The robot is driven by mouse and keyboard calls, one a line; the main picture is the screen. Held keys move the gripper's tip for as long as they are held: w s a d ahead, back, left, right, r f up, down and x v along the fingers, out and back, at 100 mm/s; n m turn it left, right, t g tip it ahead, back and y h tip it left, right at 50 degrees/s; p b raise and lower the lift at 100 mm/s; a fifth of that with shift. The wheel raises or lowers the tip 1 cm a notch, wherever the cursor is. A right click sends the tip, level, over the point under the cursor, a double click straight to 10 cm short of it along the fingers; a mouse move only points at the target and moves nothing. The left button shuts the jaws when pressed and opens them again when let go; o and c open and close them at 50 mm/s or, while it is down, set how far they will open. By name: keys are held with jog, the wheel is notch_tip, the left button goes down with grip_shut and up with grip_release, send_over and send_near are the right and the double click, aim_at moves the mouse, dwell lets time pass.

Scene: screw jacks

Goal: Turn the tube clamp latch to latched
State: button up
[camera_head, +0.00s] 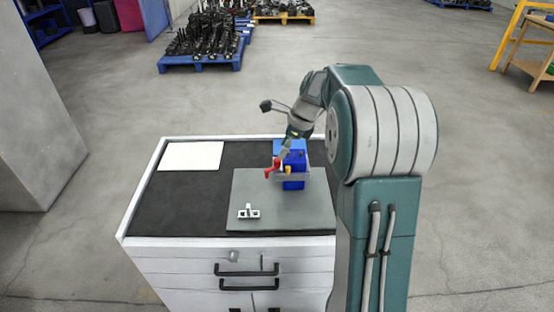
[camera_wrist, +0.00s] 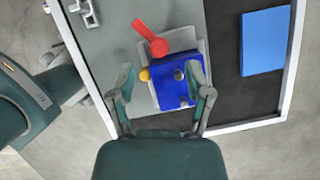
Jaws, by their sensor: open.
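A blue clamp block (camera_head: 293,184) stands on a grey plate on the cabinet top. It carries a red lever (camera_head: 269,171) and a small yellow knob (camera_head: 288,169). In the wrist view the red lever (camera_wrist: 150,36) points up and left from its round pivot, beyond the blue block (camera_wrist: 172,95); the yellow knob (camera_wrist: 145,74) is at the block's left corner. My gripper (camera_wrist: 160,68) is open and empty, its fingers on either side of the block in that view. In the head view my gripper (camera_head: 291,146) is above the block; contact cannot be told.
A white bracket (camera_head: 248,212) lies on the grey plate (camera_head: 238,190). A white sheet (camera_head: 192,156) lies at the back left of the dark cabinet top, and a blue panel (camera_wrist: 264,42) lies behind the block. Pallets with dark parts (camera_head: 205,50) stand far off.

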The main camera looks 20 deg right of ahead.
aim_at(277, 159)
jog(key=x, duration=0.5)
jog(key=shift+a+f, duration=0.1)
grip_shut()
